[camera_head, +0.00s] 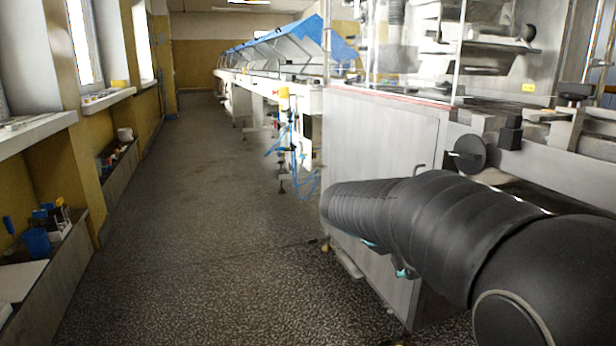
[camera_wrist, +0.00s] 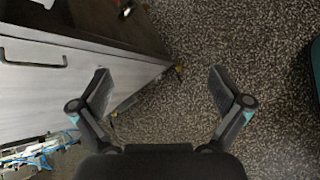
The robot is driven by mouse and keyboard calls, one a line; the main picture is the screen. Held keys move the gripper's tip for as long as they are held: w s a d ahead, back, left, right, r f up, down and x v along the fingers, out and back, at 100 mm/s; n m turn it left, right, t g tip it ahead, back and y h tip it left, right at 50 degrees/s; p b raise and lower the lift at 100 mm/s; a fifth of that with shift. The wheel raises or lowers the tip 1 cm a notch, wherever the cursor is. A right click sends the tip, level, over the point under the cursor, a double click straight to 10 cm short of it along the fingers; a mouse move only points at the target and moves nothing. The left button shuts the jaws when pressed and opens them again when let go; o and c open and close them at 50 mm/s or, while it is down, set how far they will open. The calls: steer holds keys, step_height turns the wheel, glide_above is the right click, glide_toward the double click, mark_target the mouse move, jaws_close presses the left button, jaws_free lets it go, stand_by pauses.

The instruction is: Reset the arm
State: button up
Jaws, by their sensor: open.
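My gripper (camera_wrist: 158,90) shows in the wrist view with its two fingers wide apart and nothing between them. It is open and points down toward the speckled floor. The left finger overlaps the view of a grey metal cabinet side, and I cannot tell how far apart they are. In the head view my arm, in a black ribbed sleeve, reaches from the lower right toward the middle; my gripper itself does not show clearly there.
A grey machine cabinet (camera_head: 380,140) with clear panels stands on the right. A long conveyor with blue covers (camera_head: 290,45) runs behind it. Blue hoses (camera_head: 290,150) hang near its legs. Shelves with small items (camera_head: 40,240) line the left wall. The aisle floor (camera_head: 200,200) is clear.

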steer(key=s+a+f+m+y+p, duration=0.1)
steer(key=s+a+f+m+y, duration=0.2)
steer(key=s, duration=0.4)
steer(key=s+a+m+y, duration=0.1)
steer(key=s+m+y, duration=0.1)
steer(key=s+m, duration=0.3)
steer(key=s+a+f+m+y+p, duration=0.1)
steer(key=s+a+f+m+y, duration=0.15)
steer(key=s, duration=0.55)
steer(key=s+r+m+t+y+p, duration=0.1)
steer(key=s+r+m+y, duration=0.1)
steer(key=s, duration=0.5)
steer(key=shift+d+r+m+t, duration=0.2)
steer(key=shift+r+m+t, duration=0.1)
steer(key=shift+r+m, duration=0.5)
